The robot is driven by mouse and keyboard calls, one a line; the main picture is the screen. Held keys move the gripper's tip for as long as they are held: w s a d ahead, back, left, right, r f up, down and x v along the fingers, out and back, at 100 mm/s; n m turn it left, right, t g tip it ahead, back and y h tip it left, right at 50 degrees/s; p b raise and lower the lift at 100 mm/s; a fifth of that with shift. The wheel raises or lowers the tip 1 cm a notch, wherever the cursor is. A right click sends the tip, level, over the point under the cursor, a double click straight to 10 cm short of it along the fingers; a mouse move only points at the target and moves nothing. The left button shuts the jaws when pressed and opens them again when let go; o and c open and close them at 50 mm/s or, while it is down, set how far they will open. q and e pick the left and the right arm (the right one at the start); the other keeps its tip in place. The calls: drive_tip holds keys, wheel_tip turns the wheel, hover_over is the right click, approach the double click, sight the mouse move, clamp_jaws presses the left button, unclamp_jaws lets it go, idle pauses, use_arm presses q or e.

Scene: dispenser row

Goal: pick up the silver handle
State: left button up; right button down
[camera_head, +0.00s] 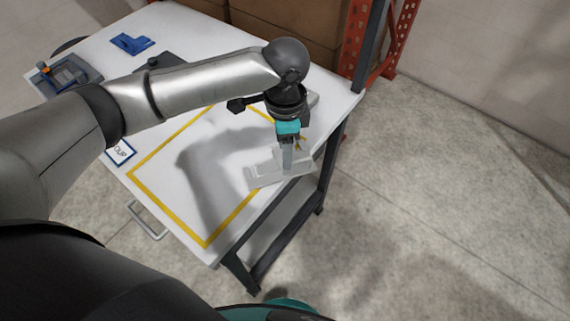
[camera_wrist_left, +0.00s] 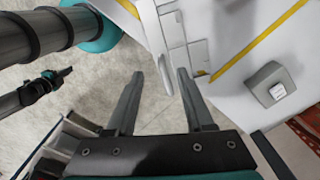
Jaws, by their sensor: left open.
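The silver handle (camera_wrist_left: 160,40) shows in the left wrist view as a long, pale bar beside a flat, light plate (camera_wrist_left: 194,52). In the head view the pale plate (camera_head: 262,178) lies at the table's right edge, under my left gripper (camera_head: 287,168). The gripper partly hides the handle there. My left gripper is open and points down. In the left wrist view its two fingertips (camera_wrist_left: 160,74) are apart, with the handle's near end between them in the picture. I cannot tell whether they touch it.
A yellow outline (camera_head: 167,219) marks the white table (camera_head: 150,185). A blue part (camera_head: 132,43), a grey tray (camera_head: 80,85) and a labelled card (camera_head: 120,152) lie on it to the left. A grey block (camera_wrist_left: 270,85) stands near the handle. Boxes and an orange rack (camera_head: 390,40) stand behind.

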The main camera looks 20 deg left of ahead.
sight(268, 172)
use_arm(q)
drive_tip(key=shift+w+f+b, duration=0.15)
drive_tip(key=shift+f+b, duration=0.25)
drive_tip(key=shift+f, duration=2.8)
clamp_jaws()
